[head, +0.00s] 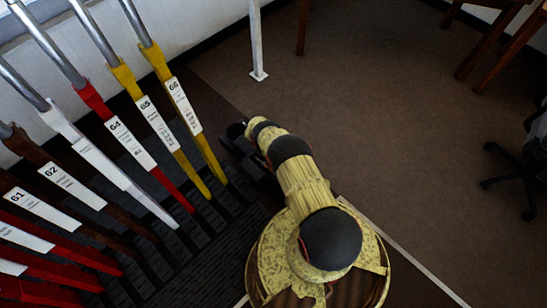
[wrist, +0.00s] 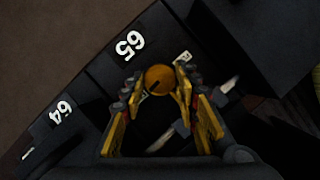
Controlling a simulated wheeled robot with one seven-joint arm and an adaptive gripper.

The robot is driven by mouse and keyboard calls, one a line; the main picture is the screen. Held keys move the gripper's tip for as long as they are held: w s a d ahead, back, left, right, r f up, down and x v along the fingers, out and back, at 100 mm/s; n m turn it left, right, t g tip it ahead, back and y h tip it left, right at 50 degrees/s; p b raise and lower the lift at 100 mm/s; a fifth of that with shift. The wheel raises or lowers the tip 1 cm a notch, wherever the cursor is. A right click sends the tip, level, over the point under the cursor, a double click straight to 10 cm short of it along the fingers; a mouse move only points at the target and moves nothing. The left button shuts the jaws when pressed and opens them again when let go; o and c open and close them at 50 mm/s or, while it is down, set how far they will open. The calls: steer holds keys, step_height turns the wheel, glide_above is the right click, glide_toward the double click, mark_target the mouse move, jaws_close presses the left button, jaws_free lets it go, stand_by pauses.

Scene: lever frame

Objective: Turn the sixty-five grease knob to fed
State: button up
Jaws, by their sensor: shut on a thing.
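The grease knob (wrist: 160,74) is a round brass-yellow disc with a dark pointer line, in the upper middle of the wrist view. The pointer line slants toward the lower left. A small white label (wrist: 183,58) lies right of the knob, partly behind a fingertip. In the head view my arm hides the knob; the gripper is not clearly visible there.
In the head view, numbered levers stand at the left, including the yellow 65 lever (head: 186,172) and yellow 66 lever (head: 207,151). A white post (head: 256,40) stands behind; brown floor (head: 390,120) is open at right.

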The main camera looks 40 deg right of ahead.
steer(key=shift+d+m, duration=0.1)
steer(key=shift+m, duration=0.5)
steer(key=o, duration=1.2)
steer(key=shift+c, duration=0.2)
steer(key=v, duration=1.2)
steer(key=shift+w+d, duration=0.2)
